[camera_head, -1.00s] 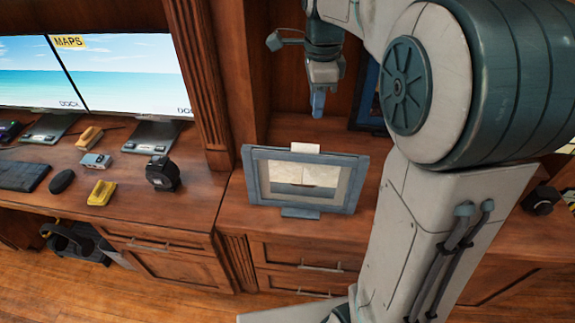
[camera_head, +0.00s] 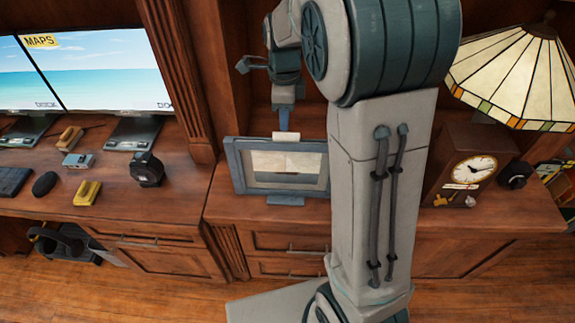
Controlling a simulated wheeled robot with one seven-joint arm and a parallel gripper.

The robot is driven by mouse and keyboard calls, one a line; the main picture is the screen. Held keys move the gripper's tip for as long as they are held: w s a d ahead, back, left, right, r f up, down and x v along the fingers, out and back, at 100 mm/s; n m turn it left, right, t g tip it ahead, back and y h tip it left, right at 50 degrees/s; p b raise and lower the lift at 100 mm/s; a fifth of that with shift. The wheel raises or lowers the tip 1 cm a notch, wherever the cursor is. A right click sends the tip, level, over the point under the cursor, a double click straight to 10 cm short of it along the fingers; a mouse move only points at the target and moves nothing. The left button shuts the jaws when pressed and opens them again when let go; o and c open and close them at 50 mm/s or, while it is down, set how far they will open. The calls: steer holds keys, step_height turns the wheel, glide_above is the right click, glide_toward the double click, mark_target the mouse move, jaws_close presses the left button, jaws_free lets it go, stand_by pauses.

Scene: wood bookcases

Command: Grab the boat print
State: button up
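A blue-grey picture frame (camera_head: 234,166) stands slightly tilted on the wooden counter in the camera_head view. It holds a pale print (camera_head: 285,161); I cannot make out a boat in it. A white tab sits on its top edge and a small blue foot at its bottom. My gripper (camera_head: 284,122) points down just behind and above the frame's top edge. Its fingertips are partly hidden and seen edge-on, so I cannot tell whether it is open or shut. My arm covers the area right of the frame.
A clock (camera_head: 468,168) and a stained-glass lamp (camera_head: 517,80) stand on the counter at right. Bare counter (camera_head: 240,204) shows in front of the frame.

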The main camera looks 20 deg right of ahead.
mark_target(277, 136)
step_height(277, 136, down, 4)
steer(key=shift+s+d+p, duration=0.1)
steer(key=shift+s+p, duration=0.05)
steer(key=shift+p, duration=0.15)
jaws_close()
steer(key=shift+r, duration=0.2)
